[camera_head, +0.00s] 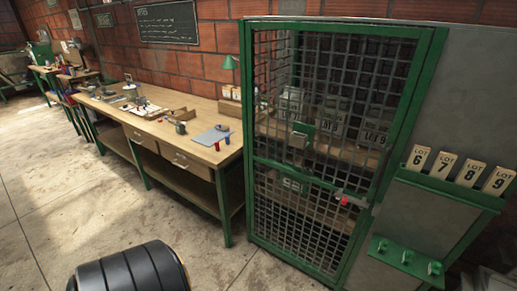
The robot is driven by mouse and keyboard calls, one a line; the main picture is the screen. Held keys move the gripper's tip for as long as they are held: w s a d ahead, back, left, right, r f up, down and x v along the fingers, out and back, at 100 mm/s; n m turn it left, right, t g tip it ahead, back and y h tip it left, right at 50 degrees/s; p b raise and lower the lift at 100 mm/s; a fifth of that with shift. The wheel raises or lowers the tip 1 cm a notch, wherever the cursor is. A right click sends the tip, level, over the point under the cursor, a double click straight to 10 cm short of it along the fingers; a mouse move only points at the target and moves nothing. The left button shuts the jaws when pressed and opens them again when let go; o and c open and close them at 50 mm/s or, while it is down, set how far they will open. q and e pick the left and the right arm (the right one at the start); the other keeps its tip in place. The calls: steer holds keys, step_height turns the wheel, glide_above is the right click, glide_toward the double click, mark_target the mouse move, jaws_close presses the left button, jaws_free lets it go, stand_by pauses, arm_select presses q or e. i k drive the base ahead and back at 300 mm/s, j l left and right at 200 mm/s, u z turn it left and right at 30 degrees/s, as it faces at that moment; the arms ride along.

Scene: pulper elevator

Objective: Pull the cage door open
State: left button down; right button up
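The cage door (283,170) is a tall green frame filled with grey wire mesh, on the front of a cage right of centre in the head view. It looks shut against the green post at its right side. A metal latch or handle with a red part (344,201) sits at the door's right edge, a little below mid height. Neither of my grippers is in view. A black, rounded, ribbed part at the bottom left may be mine; it is well apart from the door.
A wooden workbench (180,129) with tools stands left of the cage along a brick wall. Lot number cards (443,165) stand on a green rack right of the door, above a green hook plate (405,258). The concrete floor (60,215) at left is clear.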

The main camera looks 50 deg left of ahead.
mark_target(303, 137)
steer(key=u, duration=1.15)
